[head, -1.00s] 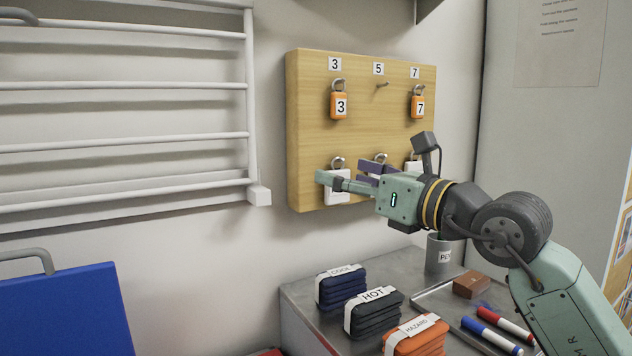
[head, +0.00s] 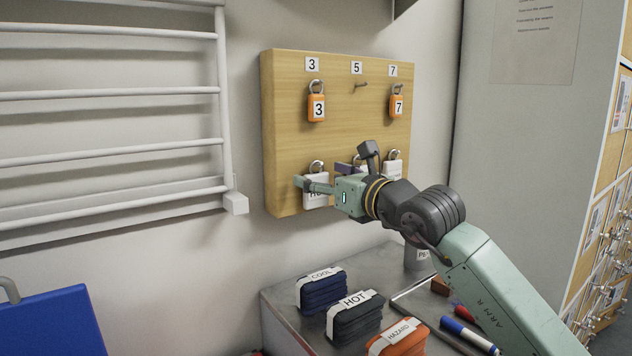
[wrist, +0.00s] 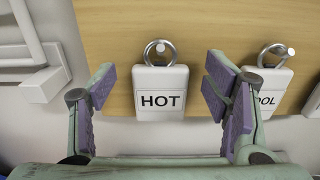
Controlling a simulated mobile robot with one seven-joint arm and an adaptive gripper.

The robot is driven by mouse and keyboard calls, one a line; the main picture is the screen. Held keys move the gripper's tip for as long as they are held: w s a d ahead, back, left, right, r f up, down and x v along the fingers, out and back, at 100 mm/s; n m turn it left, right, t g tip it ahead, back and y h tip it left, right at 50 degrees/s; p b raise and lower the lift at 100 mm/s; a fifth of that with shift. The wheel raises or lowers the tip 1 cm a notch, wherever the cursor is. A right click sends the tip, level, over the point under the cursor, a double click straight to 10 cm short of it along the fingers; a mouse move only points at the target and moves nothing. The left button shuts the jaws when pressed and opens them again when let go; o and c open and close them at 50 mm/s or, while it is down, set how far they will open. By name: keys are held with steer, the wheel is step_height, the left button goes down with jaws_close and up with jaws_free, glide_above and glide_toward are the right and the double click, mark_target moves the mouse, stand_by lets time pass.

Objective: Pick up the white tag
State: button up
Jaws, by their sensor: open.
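White tags hang on metal rings along the lower row of a wooden board. The white HOT tag (wrist: 160,98) hangs upright between my gripper's spread fingers in the wrist view. In the head view the HOT tag (head: 315,192) is partly covered by a finger. My gripper (wrist: 160,92) is open and empty, with purple pads on both sides of the tag; I cannot tell how deep they reach. A second white tag (wrist: 272,92), with only "OOL" readable, hangs to its right, partly behind the right finger. Another white tag (head: 393,172) hangs further right in the head view.
The wooden board (head: 285,130) also holds orange padlocks 3 (head: 316,108) and 7 (head: 396,106); peg 5 is bare. A white rail rack (head: 225,110) is left. Below, a metal counter (head: 285,315) bears labelled bundles, markers and a cup (head: 416,258).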

steer(key=shift+w+a, duration=0.3)
steer(key=shift+w, duration=0.15)
steer(key=shift+c, duration=0.6)
steer(key=c, duration=0.9)
steer(key=shift+r+b, duration=0.1)
steer(key=shift+b, duration=0.4)
steer(key=shift+c, duration=0.2)
steer(key=b+v, duration=0.5)
steer(key=v, duration=1.3)
steer(key=shift+r, duration=0.25)
